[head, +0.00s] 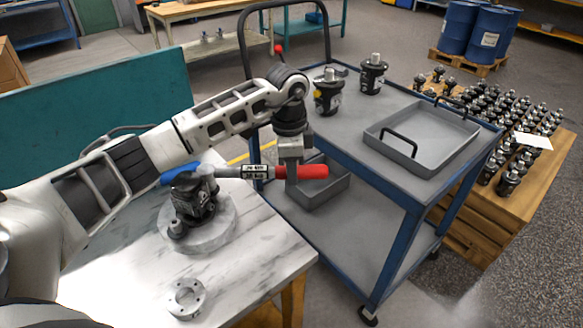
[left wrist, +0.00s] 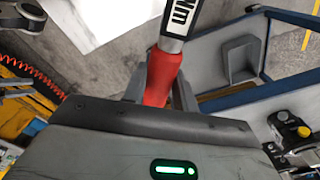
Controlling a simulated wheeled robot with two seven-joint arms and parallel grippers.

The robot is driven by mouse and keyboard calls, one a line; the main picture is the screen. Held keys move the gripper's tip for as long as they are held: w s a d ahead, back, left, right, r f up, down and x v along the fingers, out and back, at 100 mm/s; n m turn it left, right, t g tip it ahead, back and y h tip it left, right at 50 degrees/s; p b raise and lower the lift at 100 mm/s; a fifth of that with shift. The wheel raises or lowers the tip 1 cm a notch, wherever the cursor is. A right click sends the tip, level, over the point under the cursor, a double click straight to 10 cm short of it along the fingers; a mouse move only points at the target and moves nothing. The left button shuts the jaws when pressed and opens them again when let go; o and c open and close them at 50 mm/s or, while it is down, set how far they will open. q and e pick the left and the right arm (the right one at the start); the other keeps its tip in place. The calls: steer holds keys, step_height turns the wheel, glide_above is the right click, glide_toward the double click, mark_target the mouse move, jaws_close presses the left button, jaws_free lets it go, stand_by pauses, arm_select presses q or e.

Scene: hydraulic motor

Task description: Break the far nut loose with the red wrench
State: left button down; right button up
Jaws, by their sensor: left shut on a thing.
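My left gripper (head: 291,172) is shut on the red handle and holds the wrench roughly level. In the left wrist view the red handle (left wrist: 160,75) runs up from the gripper to the printed shaft. The wrench's far end reaches the black hydraulic motor (head: 194,199), which stands on a round grey base (head: 217,232) on the marble table. A blue piece (head: 181,173) shows at the motor's top left. The nuts and the wrench's seating cannot be made out. My right gripper is out of view.
A grey ring flange (head: 187,298) lies on the marble table (head: 245,275). A blue cart (head: 345,140) stands close to the right, with motors, a grey tray (head: 420,140) and, on its lower shelf, a grey bin (head: 320,192). A pallet of several motors is beyond it.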

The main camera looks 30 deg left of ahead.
arm_select(q)
steer(key=shift+s+f, duration=0.1)
steer(key=shift+f, duration=0.25)
steer(key=shift+w+a+n, duration=0.55)
steer(key=shift+w+n, duration=0.05)
steer(key=shift+w, duration=0.1)
steer(key=shift+w+a+n, duration=0.5)
steer(key=shift+w+n, duration=0.1)
steer(key=shift+w, duration=0.1)
steer(key=shift+w+a, duration=0.1)
steer(key=shift+w, duration=0.05)
steer(key=shift+w+a+n, duration=0.25)
steer(key=shift+n, duration=0.05)
steer(key=shift+s+d+p, duration=0.2)
steer(key=shift+p, duration=0.1)
steer(key=shift+r, duration=0.25)
